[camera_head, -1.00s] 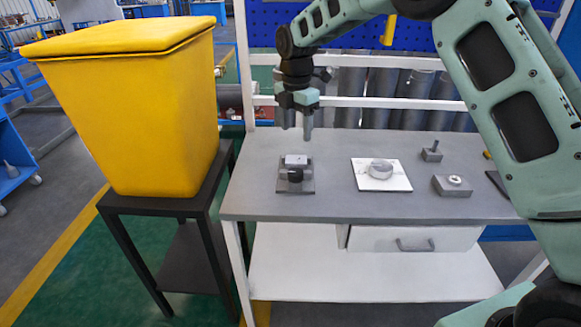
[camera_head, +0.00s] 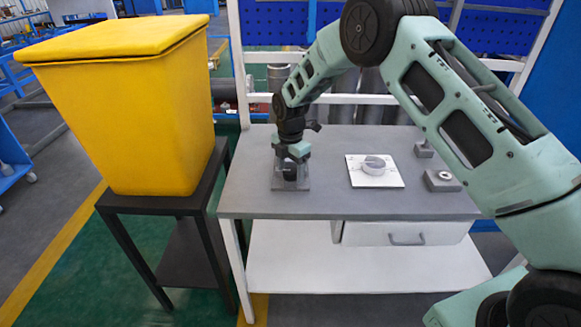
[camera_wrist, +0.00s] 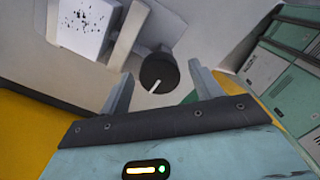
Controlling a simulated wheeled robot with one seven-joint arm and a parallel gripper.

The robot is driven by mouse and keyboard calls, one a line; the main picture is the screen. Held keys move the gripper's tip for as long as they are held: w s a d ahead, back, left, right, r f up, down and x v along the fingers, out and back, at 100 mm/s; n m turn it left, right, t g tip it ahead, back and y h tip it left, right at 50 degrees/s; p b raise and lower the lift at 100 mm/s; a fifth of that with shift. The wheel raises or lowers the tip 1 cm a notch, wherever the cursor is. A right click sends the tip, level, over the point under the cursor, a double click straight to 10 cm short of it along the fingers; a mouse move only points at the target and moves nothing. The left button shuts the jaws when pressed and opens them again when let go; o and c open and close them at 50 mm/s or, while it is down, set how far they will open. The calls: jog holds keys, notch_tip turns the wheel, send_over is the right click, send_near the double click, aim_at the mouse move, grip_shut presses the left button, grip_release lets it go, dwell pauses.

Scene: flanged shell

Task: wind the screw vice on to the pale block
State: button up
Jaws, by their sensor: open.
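The screw vice (camera_head: 291,186) stands at the left of the grey bench, mostly hidden by my gripper (camera_head: 290,170) in the head view. In the wrist view its dark round knob (camera_wrist: 157,68) with a white mark lies between the fingertips of my gripper (camera_wrist: 161,73). The fingers are open, one on each side of the knob, with visible gaps. A grey vice jaw (camera_wrist: 127,38) stands beyond the knob. The pale block (camera_wrist: 84,24), speckled with dark spots, is at upper left beside that jaw; whether they touch I cannot tell.
A white plate (camera_head: 390,179) with a round flanged part (camera_head: 374,164) lies to the right on the bench. Grey blocks (camera_head: 441,181) sit further right, partly behind my arm. A large yellow bin (camera_head: 130,110) stands left of the bench. Bare bench top lies between vice and plate.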

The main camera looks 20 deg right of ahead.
jog(key=c, duration=1)
